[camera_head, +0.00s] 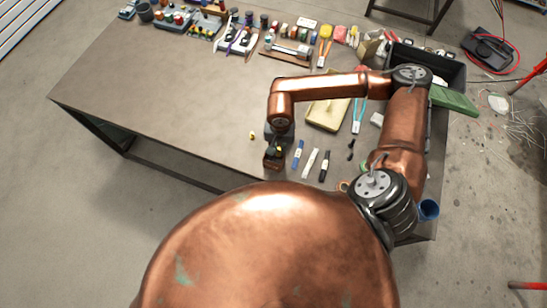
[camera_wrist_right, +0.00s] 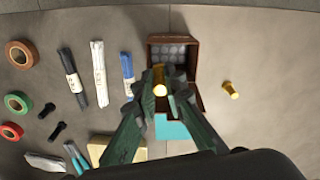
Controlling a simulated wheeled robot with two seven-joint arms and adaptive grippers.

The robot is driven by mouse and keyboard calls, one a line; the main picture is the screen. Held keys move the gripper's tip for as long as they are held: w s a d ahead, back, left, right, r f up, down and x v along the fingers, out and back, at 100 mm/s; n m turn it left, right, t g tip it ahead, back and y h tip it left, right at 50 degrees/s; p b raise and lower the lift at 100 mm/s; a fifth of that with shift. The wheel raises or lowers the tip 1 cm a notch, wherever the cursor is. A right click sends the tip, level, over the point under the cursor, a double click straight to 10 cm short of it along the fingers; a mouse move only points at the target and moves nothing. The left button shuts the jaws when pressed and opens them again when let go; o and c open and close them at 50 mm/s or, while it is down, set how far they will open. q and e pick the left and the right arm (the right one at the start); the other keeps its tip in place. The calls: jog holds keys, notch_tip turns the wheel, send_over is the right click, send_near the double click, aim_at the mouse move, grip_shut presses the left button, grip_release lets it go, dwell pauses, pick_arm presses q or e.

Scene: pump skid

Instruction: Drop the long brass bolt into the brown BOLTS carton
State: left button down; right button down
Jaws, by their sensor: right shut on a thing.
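The brown carton (camera_wrist_right: 196,50) stands open on the table, with several grey round shapes inside; it also shows in the head view (camera_head: 271,163), partly covered by my gripper. Any lettering on it is not readable. My right gripper (camera_wrist_right: 161,90) is shut on a brass bolt (camera_wrist_right: 160,78), seen nearly end-on, so its length cannot be judged. The bolt appears over the carton's opening in the wrist view; its height above it is unclear. A second brass piece (camera_wrist_right: 231,90) lies on the table beside the carton, also in the head view (camera_head: 252,135). My left gripper is not in view.
Blue, white and black strip-like items (camera_wrist_right: 98,72) lie beside the carton, with tape rolls (camera_wrist_right: 19,54) farther left. Tools and small parts line the table's far edge. The table's left part (camera_head: 160,85) is clear.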

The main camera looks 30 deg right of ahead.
jog(key=shift+f+b, duration=0.4)
jog(key=shift+f, duration=0.9)
jog(key=c, duration=1.9)
grip_release()
notch_tip(320, 180, up, 12)
jog(key=shift+r, duration=0.1)
